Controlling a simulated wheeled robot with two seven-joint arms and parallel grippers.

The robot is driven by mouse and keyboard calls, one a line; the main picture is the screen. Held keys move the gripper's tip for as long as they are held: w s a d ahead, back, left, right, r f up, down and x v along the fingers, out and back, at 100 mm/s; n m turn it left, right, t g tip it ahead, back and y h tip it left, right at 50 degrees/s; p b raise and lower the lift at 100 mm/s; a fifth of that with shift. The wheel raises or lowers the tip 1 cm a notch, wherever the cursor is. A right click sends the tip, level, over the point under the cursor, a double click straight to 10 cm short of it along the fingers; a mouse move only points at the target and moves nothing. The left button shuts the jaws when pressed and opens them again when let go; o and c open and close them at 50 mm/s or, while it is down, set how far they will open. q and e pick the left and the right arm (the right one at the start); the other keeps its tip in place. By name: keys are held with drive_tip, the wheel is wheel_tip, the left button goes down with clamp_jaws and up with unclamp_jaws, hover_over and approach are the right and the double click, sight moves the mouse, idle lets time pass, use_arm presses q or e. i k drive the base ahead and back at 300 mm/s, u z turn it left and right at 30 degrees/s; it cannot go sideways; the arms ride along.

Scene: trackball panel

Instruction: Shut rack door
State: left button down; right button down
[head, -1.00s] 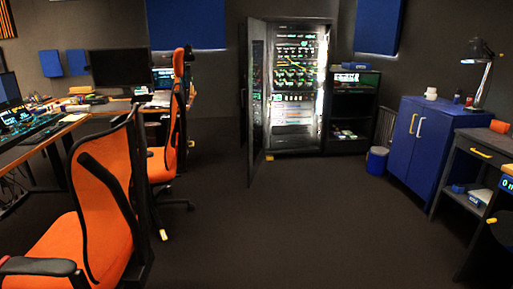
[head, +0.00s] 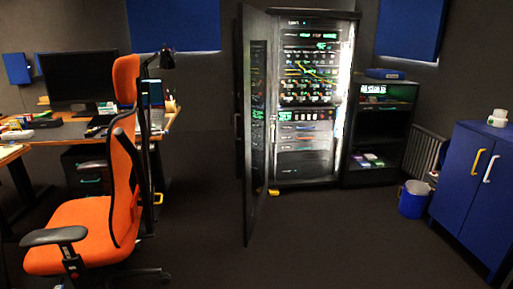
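The tall dark server rack (head: 305,100) stands against the back wall, with lit green equipment and cables showing inside. Its door (head: 258,130) is open, hinged at the rack's left side and swung out toward me. A handle shows on the door's face near its free edge. A small yellow piece (head: 273,192) lies at floor level by the rack's lower left corner. Neither of my grippers is in the head view.
An orange chair (head: 90,225) stands front left, before a desk (head: 75,133) with a monitor. Right of the rack are a low black cabinet (head: 408,95), a blue bin (head: 413,200) and a blue cabinet (head: 470,190). The carpet before the rack is clear.

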sight(254, 25)
drive_tip(key=i, duration=1.6)
drive_tip(key=u, duration=1.9)
drive_tip(key=i, duration=0.8)
drive_tip(key=z, duration=0.5)
